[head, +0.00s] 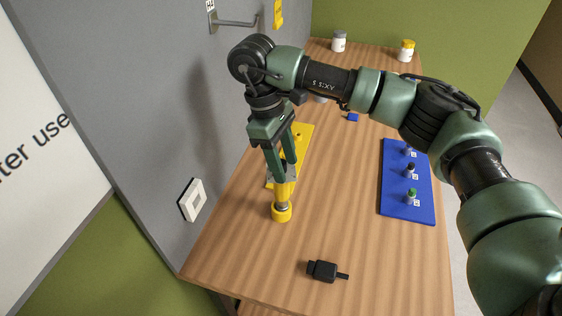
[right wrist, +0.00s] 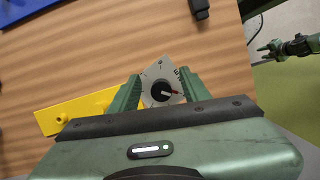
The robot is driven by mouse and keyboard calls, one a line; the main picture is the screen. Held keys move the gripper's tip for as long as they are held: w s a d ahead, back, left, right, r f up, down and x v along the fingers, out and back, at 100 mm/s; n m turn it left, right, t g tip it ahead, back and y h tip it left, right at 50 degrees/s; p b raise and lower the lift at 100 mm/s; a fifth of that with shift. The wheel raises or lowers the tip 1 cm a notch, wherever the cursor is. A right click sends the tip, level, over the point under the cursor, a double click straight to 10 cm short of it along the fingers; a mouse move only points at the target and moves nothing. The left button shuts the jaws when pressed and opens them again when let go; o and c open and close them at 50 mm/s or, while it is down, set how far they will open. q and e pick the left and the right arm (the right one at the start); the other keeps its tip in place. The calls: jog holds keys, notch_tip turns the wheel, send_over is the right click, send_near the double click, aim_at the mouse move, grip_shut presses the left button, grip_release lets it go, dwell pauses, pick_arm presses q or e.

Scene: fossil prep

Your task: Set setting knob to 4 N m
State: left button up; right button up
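The setting knob (right wrist: 160,91) is a round black dial with a red mark pointing right, on a light grey plate (right wrist: 153,75). Small dark markings on the plate's right edge are too small to read. In the head view the plate tops a yellow upright tool (head: 281,212) on the table. My right gripper (head: 281,160) points down over it. Its fingers stand apart on either side of the plate, with gaps to the knob, in the right wrist view (right wrist: 161,76). My left gripper (right wrist: 267,50) shows small there, fingers spread; the head view lacks it.
A yellow board (head: 302,142) lies behind the tool. A black adapter-like part (head: 323,271) lies in front. A blue board (head: 393,207) with several small capped vials is at right. Two jars (head: 339,41) (head: 406,50) stand at the back. A grey wall (head: 150,100) borders the left.

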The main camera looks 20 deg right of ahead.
jog(key=shift+s+f, duration=0.1)
jog(key=shift+f, duration=0.1)
grip_shut()
jog(key=shift+f, duration=0.1)
dwell(0.4)
